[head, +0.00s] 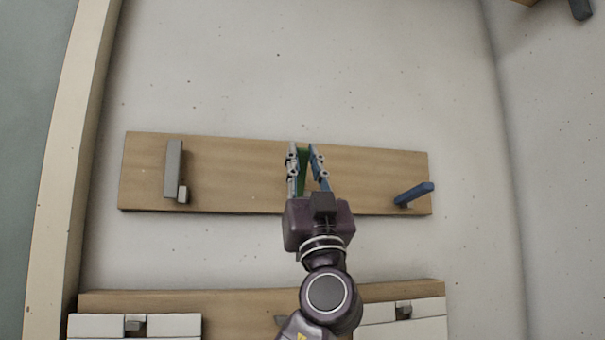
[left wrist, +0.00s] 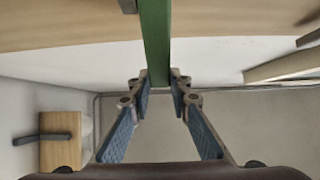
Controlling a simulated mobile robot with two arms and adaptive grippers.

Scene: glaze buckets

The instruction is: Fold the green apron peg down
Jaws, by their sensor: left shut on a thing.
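The green apron peg (head: 304,168) is at the middle of a wooden board (head: 240,180) on the pale wall. My left gripper (head: 305,150) is in front of the board, with one finger on each side of the peg, shut on it. In the left wrist view the green peg (left wrist: 156,35) is a long bar running down from the top edge to between the fingertips (left wrist: 160,80). Its base on the board is hidden in the head view, and its exact angle is hard to tell. My right gripper is in neither view.
A grey peg (head: 174,165) lies along the board at the left. A blue peg (head: 414,193) sticks out at an angle at the right. Below is a second wooden board (head: 240,299) with white panels (head: 160,325).

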